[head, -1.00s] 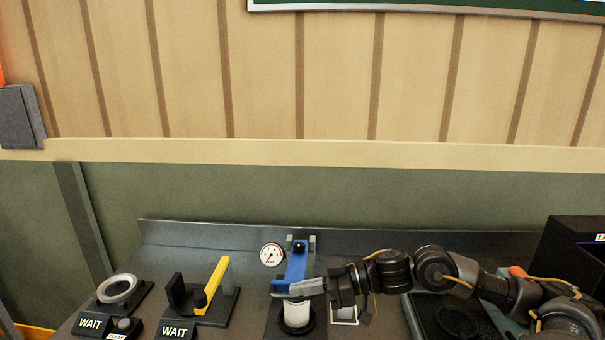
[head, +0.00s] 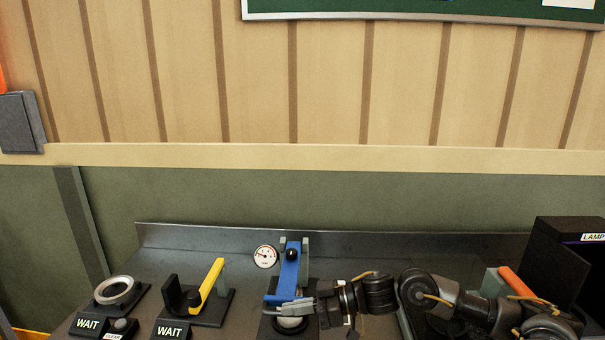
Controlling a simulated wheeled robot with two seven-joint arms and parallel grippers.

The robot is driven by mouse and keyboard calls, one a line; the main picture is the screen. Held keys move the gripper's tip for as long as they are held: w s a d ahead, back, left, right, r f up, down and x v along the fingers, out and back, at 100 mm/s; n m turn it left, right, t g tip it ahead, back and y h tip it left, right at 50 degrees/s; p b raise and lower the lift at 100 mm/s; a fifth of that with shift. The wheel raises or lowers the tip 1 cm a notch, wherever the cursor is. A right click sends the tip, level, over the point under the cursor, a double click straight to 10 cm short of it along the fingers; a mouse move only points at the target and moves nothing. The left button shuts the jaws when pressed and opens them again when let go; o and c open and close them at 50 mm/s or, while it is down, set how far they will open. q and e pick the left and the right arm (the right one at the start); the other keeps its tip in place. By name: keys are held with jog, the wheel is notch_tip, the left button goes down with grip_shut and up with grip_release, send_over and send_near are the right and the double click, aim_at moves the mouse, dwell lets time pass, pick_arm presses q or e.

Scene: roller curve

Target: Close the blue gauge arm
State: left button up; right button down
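The blue gauge arm (head: 289,268) is a long blue bar on the gauge stand at the bottom centre of the head view. It runs from a grey bracket at the back towards the front. My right gripper (head: 287,307) comes in from the right and lies across the front end of the arm, seeming to touch it from above. Its fingers overlap from this angle, so I cannot tell whether they are open. My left gripper is not in view.
A round dial (head: 265,257) stands left of the arm. Further left are a yellow lever (head: 207,285) on a black base and a grey ring (head: 115,290), each near a WAIT sign. A black lamp box (head: 565,262) stands at the right. An orange-topped part (head: 518,283) sits behind my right arm.

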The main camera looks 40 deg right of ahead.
jog(key=shift+s+f, duration=0.15)
jog(key=shift+f, duration=0.15)
notch_tip(320, 180, up, 6)
jog(key=f+p, duration=0.1)
jog(key=p, duration=0.5)
jog(key=s+b+v, duration=0.1)
jog(key=b+v, duration=0.1)
jog(key=v, duration=0.7)
jog(key=shift+s, duration=0.2)
jog(key=shift+a+f, duration=0.1)
jog(key=shift+a, duration=0.1)
